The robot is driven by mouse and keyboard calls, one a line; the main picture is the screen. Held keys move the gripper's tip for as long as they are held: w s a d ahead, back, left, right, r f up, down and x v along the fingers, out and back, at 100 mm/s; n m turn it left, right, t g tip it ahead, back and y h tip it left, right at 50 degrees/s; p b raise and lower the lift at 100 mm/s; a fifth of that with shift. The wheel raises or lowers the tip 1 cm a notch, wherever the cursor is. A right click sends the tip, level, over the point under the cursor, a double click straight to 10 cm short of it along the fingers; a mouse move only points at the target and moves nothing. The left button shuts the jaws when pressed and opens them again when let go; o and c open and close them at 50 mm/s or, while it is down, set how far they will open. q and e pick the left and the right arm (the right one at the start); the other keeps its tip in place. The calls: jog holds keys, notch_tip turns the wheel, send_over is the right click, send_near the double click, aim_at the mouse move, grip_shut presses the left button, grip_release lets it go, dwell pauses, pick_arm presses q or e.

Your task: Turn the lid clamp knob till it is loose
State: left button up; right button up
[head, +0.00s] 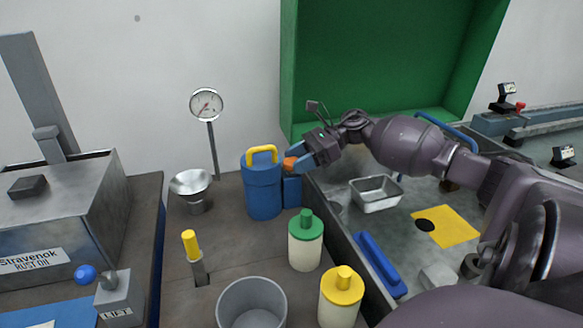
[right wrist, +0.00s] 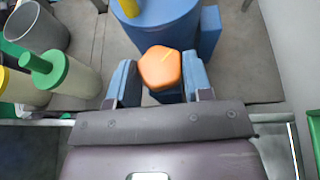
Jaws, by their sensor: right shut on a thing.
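The orange lid clamp knob (head: 290,164) is on the right side of a blue canister (head: 262,192) with a yellow handle (head: 262,153) on its lid. In the right wrist view the knob (right wrist: 160,67) shows as a rounded five-sided head with a thin pale line on its face. My right gripper (head: 300,158) reaches in from the right and is shut on the knob, with one blue finger on each side of it in the right wrist view (right wrist: 158,80). The knob's shaft is mostly hidden. My left gripper is not in view.
Green-lidded (head: 305,245) and yellow-lidded (head: 341,298) jars and a grey cup (head: 252,305) stand in front. A metal funnel (head: 192,188) and a dial gauge (head: 206,105) are left of the canister. A metal tray (head: 376,194) lies right, below my right arm.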

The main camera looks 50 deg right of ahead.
jog(key=shift+w+n+g+y+b, duration=0.1)
jog(key=shift+n+g+y+b, duration=0.3)
jog(key=shift+n+g+b, duration=0.5)
jog(key=shift+g, duration=0.3)
jog(key=o, duration=0.9)
jog(key=v, duration=1.1)
